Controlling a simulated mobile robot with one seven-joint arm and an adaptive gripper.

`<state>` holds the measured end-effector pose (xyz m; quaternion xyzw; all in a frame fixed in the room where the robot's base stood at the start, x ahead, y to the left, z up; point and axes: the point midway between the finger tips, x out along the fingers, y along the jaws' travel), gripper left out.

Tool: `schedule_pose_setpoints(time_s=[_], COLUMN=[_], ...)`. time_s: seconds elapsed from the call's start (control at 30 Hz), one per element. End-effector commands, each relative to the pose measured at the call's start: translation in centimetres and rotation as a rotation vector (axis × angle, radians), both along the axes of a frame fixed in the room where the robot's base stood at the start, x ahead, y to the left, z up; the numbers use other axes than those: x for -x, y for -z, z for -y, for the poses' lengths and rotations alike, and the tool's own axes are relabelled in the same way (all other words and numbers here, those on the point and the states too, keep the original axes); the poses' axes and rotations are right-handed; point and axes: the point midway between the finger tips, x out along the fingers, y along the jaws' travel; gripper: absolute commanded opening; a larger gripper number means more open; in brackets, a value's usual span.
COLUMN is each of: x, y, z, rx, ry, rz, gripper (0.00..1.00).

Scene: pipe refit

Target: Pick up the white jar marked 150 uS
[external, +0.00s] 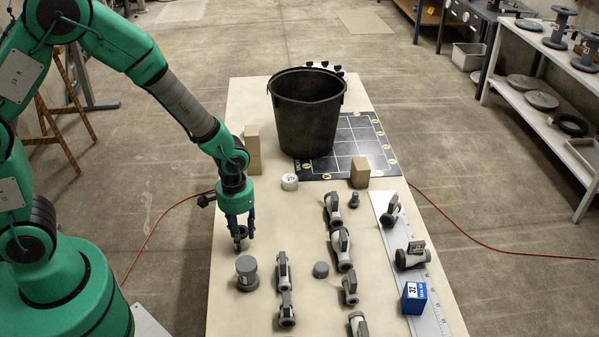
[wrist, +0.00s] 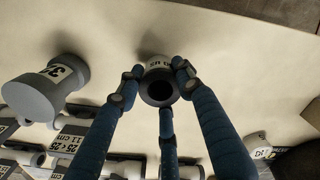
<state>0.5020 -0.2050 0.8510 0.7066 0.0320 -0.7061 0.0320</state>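A small white jar (external: 290,182) stands on the table in front of the black bucket, up and to the right of my gripper. A small white labelled thing, probably this jar, shows at the lower right of the wrist view (wrist: 258,145); its marking is not readable. My gripper (external: 240,237) points down near the table's left edge. In the wrist view its fingers surround a small grey round piece (wrist: 160,88) with a dark round opening and a white label, too small to read surely. I cannot tell whether the fingers press on it.
A grey flanged spool (external: 246,273) stands just nearer the camera than my gripper, with several grey valves (external: 340,248) to its right. A wooden block (external: 252,150) and the black bucket (external: 306,112) stand behind. A blue box (external: 414,298) is at the right.

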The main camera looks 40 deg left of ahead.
Motion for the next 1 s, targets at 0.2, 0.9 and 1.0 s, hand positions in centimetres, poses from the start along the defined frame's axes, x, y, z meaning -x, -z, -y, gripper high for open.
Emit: schedule_pose_setpoints(time_s=[0.2, 0.9, 1.0], x=[0.0, 1.2, 3.0], y=[0.0, -3.9, -4.0], z=[0.0, -0.5, -1.2], rx=[0.000, 0.000, 0.000], ry=[0.000, 0.000, 0.000], rz=[0.000, -0.002, -0.001], gripper=[0.07, 0.07, 0.07])
